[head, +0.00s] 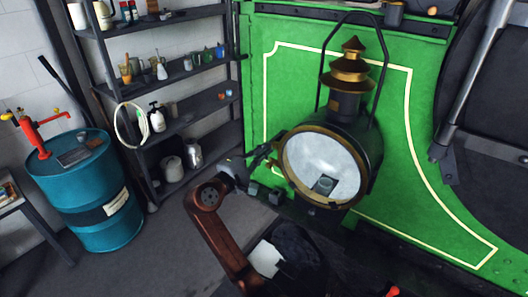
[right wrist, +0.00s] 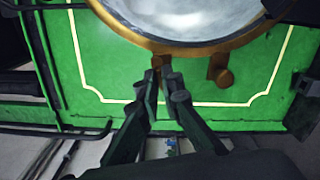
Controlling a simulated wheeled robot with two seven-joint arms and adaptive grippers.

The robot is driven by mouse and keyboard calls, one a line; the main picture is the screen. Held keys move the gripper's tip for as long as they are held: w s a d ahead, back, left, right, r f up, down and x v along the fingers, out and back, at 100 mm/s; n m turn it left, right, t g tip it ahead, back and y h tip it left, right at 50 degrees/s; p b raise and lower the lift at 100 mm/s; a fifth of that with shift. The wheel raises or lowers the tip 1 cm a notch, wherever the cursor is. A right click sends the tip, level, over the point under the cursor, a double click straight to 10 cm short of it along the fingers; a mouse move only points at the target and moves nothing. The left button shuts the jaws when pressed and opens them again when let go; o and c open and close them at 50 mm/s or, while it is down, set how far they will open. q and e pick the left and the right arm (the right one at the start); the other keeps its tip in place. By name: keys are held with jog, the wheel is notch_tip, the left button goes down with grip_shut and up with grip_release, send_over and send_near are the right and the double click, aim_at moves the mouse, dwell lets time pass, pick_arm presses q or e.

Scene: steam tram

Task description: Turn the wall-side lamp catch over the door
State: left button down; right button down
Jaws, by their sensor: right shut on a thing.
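The big lamp (head: 345,130) has a round glass door (head: 318,165) in a brass ring and a stepped brass chimney, and stands before the green tram panel. The door looks closed against the lamp body. My right gripper (head: 268,153) is at the left, wall-side edge of the ring. In the right wrist view its fingers (right wrist: 158,75) are shut on a small brass catch (right wrist: 157,62) at the ring's rim. The fingers hide part of this catch, so how far it is turned cannot be told. A second brass piece (right wrist: 221,68) sits farther along the rim, clear of the fingers. My left gripper is not in view.
A dark shelf rack (head: 185,80) with bottles and pots stands left of the lamp. A blue drum (head: 98,215) with a red hand pump (head: 38,138) stands farther left. The grey floor between the drum and the tram is mostly clear.

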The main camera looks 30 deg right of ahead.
jog(key=m+b, duration=0.1)
jog(key=m, duration=0.2)
jog(key=shift+r, duration=0.1)
jog(key=shift+r+m, duration=0.1)
jog(key=shift+m, duration=0.2)
dwell(0.4)
jog(key=c, duration=2.2)
grip_release()
jog(key=shift+o, duration=0.4)
jog(key=shift+f, duration=0.2)
jog(key=v, duration=1.2)
jog(key=shift+b, duration=0.3)
